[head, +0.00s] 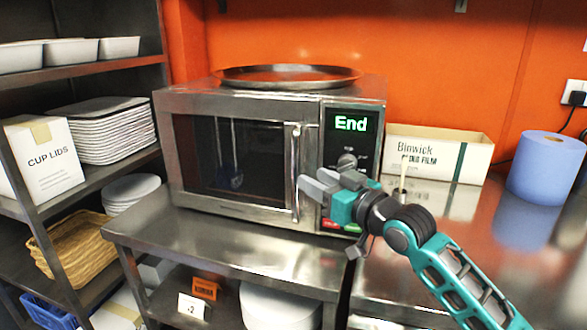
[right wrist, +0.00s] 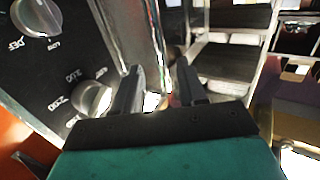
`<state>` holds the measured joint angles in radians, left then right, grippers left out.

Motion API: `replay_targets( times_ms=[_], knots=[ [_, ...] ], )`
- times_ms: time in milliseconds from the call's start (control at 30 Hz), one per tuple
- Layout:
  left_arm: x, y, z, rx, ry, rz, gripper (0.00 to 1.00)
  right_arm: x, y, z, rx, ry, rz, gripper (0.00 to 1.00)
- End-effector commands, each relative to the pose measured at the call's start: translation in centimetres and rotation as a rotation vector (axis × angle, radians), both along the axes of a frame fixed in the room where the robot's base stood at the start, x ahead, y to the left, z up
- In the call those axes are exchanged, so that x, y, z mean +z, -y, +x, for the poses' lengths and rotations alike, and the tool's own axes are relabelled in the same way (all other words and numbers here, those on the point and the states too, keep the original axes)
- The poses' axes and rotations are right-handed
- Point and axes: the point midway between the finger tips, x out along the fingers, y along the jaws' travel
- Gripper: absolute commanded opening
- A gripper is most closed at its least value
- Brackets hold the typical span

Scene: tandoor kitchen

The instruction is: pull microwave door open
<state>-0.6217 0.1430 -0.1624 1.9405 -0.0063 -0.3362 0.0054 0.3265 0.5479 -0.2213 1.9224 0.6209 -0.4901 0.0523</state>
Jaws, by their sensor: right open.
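The steel microwave (head: 262,150) stands on a steel counter, and its dark-windowed door (head: 228,160) looks shut. The door's vertical bar handle (head: 295,172) is on the door's right edge. The panel to its right shows "End" in green. My right gripper (head: 312,186) is in front of the microwave, its fingers pointing left at the handle's lower half. In the right wrist view its two fingers (right wrist: 157,88) are apart, with the panel's knobs (right wrist: 92,98) at the left. I cannot tell whether the handle lies between them. My left gripper is not in view.
A round steel tray (head: 288,76) lies on top of the microwave. A film box (head: 440,152) and a blue paper roll (head: 546,167) stand on the counter at right. A shelf rack with stacked trays (head: 102,130) is at left. The counter (head: 240,243) before the door is clear.

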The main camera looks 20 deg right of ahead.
Motion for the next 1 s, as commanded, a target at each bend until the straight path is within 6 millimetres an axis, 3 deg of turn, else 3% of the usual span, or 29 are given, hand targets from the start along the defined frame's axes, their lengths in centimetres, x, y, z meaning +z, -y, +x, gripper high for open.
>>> replay_targets(
  times_ms=[200,400,833,1000],
  knots=[
    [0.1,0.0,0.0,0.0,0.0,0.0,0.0,0.1,-1.6,4.0,0.0,0.0,0.002,0.41],
    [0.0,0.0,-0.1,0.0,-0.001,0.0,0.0,0.0,-2.4,6.0,-0.001,0.001,0.001,0.41],
    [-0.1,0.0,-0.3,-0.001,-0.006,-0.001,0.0,-0.1,-2.7,6.7,0.0,-0.001,0.0,0.4],
    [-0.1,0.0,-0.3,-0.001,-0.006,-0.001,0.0,-0.1,-2.7,6.6,-0.001,0.0,0.0,0.24]
  ],
)
